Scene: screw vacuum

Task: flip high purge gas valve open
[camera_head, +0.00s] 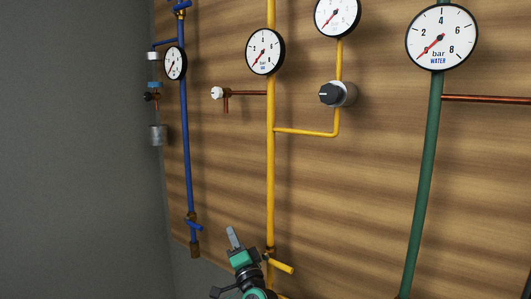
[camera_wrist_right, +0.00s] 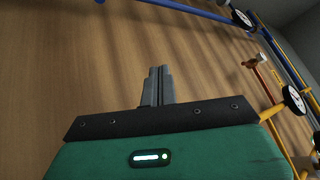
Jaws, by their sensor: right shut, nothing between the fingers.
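My right gripper (camera_head: 233,237) is in the lower middle of the head view, in front of the wooden panel between the blue and yellow pipes. Its fingers are shut with nothing between them, and they also show in the right wrist view (camera_wrist_right: 157,72). A valve with a yellow handle (camera_head: 282,267) sits low on the yellow pipe (camera_head: 270,180), just right of my gripper; the handle sticks out to the right and down. A valve with a blue handle (camera_head: 194,226) sits low on the blue pipe (camera_head: 186,150). I cannot tell which valve is the high purge one. My left gripper is not in view.
Round gauges hang on the pipes, including one on the yellow pipe (camera_head: 265,51) and a water gauge (camera_head: 441,37) on the green pipe (camera_head: 426,160). A dark knob (camera_head: 337,94) and a white-tipped copper tap (camera_head: 218,93) stick out from the panel. A grey wall is left.

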